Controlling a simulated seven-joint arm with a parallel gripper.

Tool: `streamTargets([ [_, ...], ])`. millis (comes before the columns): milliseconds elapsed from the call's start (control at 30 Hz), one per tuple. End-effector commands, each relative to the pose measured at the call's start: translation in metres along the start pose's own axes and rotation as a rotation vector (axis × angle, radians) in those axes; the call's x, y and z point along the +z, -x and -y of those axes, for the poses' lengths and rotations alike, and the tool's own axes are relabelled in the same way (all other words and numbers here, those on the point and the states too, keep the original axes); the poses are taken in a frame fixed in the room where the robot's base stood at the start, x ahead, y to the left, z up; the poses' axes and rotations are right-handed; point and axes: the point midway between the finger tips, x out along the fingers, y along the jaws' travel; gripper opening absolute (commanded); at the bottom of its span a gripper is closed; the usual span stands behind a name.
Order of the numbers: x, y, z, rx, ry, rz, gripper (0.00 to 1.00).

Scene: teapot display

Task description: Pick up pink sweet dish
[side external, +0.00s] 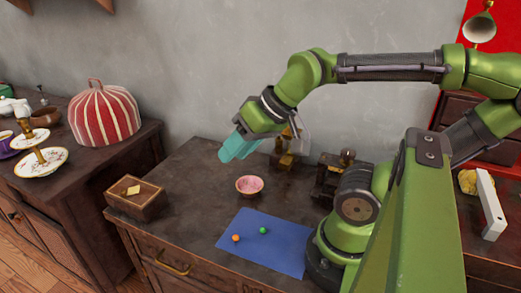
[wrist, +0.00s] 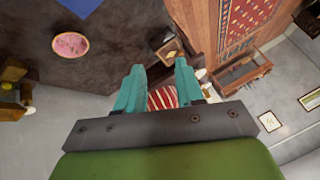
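The pink sweet dish (side external: 250,185) is a small round bowl, pink inside with a tan outer wall. It stands upright on the dark wooden cabinet top (side external: 190,185), just behind a blue mat. In the wrist view the dish (wrist: 70,45) shows at the upper left, well away from my fingers. My gripper (side external: 228,153) is in the air above the cabinet, up and to the left of the dish in the side view, with teal fingers. In the wrist view the two fingers of my gripper (wrist: 160,72) are apart with nothing between them.
The blue mat (side external: 255,252) carries an orange ball (side external: 236,238) and a green ball (side external: 263,230). A wooden box (side external: 137,200) stands at the cabinet's left edge. Brass-and-dark objects (side external: 335,172) stand behind the dish. A red-striped tea cosy (side external: 104,115) and tiered stand (side external: 40,162) are on the left cabinet.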

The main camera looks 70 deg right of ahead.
Motion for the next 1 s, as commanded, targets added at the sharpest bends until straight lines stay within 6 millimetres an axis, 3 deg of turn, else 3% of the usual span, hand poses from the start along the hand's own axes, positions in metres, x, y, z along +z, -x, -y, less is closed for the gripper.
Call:
streamTargets([
  [267, 0.0, 0.0, 0.0, 0.0, 0.0, 0.0, 0.37],
  [400, 0.0, 0.0, 0.0, 0.0, 0.0, 0.0, 0.2],
  [667, 0.0, 0.0, 0.0, 0.0, 0.001, 0.001, 0.2],
  [833, 0.002, -0.016, -0.003, 0.023, -0.012, 0.071, 0.2],
  [1000, -0.024, -0.045, -0.01, 0.102, -0.05, 0.2, 0.2],
])
